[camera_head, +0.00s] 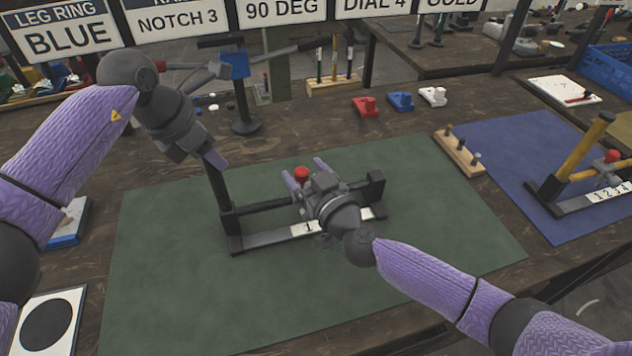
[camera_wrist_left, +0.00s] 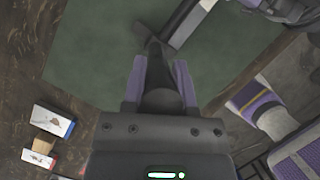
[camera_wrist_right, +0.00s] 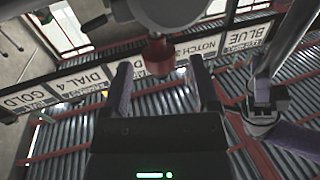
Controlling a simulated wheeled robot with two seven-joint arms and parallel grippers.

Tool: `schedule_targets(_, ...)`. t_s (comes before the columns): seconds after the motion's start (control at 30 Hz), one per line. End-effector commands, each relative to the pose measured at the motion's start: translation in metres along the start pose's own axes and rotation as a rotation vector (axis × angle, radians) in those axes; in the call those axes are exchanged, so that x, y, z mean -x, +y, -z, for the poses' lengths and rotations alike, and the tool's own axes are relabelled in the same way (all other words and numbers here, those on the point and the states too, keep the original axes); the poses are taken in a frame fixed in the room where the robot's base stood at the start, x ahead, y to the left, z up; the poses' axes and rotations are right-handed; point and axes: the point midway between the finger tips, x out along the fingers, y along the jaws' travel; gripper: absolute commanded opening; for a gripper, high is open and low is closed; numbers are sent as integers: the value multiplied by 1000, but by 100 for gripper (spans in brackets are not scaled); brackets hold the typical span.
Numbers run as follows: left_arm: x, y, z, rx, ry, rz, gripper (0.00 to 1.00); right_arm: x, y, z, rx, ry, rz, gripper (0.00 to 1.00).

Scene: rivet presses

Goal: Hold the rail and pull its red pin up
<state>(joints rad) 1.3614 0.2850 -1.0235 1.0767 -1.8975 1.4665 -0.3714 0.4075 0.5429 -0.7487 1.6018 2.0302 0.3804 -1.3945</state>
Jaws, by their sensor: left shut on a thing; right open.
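The rail (camera_head: 268,243) lies on a green mat (camera_head: 160,290), with a dark upright at its left end, a bar and a numbered white strip. My left gripper (camera_head: 213,160) is shut on the top of that upright; the left wrist view shows its purple fingers either side of the dark piece (camera_wrist_left: 158,65). The red pin (camera_head: 302,173) stands up from a grey slider on the bar, partly hidden by my right gripper (camera_head: 305,170). In the right wrist view the red pin (camera_wrist_right: 158,57) shows between the open fingers, near their tips; I cannot tell whether they touch it.
A second rail (camera_head: 570,205) with a yellow bar stands on a blue mat at the right. A wooden block with pegs (camera_head: 459,152) sits between the mats. A stand with a blue block (camera_head: 234,65) is behind my left gripper. The front of the green mat is clear.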

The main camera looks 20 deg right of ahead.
Motion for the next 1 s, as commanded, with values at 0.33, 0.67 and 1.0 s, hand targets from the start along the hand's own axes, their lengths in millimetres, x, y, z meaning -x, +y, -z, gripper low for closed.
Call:
schedule_targets(0.33, 0, 0, 0, 1, -2, 0, 0, 90, 0, -1, 1, -5, 1, 78)
schedule_targets(0.67, 0, 0, 0, 0, -3, 0, 0, 103, 0, 0, -1, -1, 1, 78)
schedule_targets(1.0, 0, 0, -1, 0, -3, 0, 0, 103, 0, 0, 0, -1, 1, 78)
